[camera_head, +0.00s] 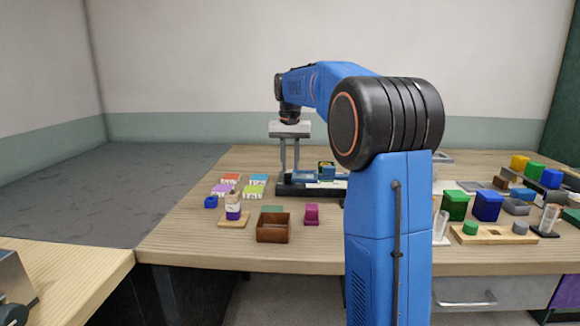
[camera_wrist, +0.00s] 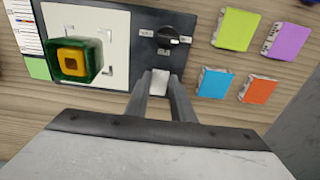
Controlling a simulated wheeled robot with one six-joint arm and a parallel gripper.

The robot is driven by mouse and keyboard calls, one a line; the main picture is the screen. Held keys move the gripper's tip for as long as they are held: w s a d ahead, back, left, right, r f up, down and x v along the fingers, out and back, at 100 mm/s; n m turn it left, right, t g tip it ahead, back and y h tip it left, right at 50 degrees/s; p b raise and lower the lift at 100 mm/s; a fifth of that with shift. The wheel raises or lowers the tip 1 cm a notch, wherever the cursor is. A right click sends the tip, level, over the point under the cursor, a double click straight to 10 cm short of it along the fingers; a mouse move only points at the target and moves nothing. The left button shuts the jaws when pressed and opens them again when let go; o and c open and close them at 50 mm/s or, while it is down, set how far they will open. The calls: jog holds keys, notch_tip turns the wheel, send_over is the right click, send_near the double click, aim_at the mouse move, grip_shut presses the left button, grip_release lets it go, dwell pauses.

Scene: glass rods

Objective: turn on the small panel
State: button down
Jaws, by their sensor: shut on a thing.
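The small panel (camera_wrist: 118,88) has a dark frame and a pale face. It lies on the table and also shows in the head view (camera_head: 312,190). A black round knob (camera_wrist: 166,38) with small marks around it sits at the panel's right end in the wrist view. My gripper (camera_wrist: 160,84) is over that end of the panel, below the knob in the picture. Its fingers are shut on a small white piece (camera_wrist: 159,80); whether this is part of the panel is unclear. In the head view my gripper (camera_head: 289,171) points straight down.
A green and yellow block (camera_wrist: 77,57) stands on a white square on the panel. Several coloured packets, one of them orange (camera_wrist: 258,89), lie right of the panel in the wrist view. A brown box (camera_head: 273,229) and a bottle (camera_head: 233,207) stand nearer the front edge.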

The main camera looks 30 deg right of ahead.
dwell(0.3)
jog(key=c, duration=1.5)
grip_release()
jog(key=r, duration=1.7)
jog(key=shift+s+a+r, duration=0.15)
jog(key=shift+s+a, duration=0.1)
jog(key=shift+s, duration=0.15)
jog(key=shift+s, duration=0.1)
